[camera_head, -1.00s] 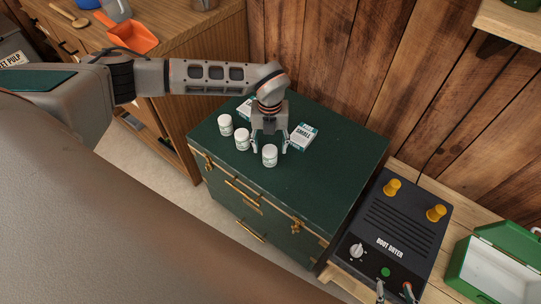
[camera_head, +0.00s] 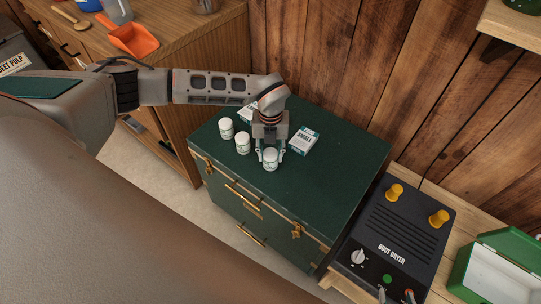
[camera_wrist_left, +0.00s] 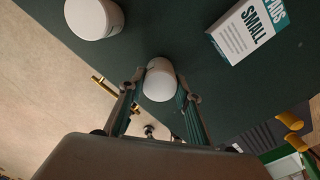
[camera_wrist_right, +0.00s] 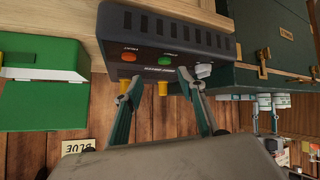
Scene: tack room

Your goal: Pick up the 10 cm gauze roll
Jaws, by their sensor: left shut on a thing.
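Three white rolls with printed labels stand upright on the dark green trunk (camera_head: 330,175); the label sizes are too small to read. My left gripper (camera_head: 270,154) is shut on the nearest, rightmost gauze roll (camera_head: 270,161), with a finger on either side. This held roll also shows between the fingertips in the left wrist view (camera_wrist_left: 160,82); I cannot tell whether it is clear of the lid. The middle roll (camera_head: 242,143) and the left roll (camera_head: 226,128) stand behind and to its left. My right gripper (camera_wrist_right: 160,85) is open and empty by the boot dryer.
A box marked SMALL (camera_head: 304,141) lies right of my left gripper, and another box (camera_head: 247,112) is partly hidden behind it. The boot dryer (camera_head: 395,235) with yellow posts and an open green case (camera_head: 497,265) are at right. The trunk's right side is clear.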

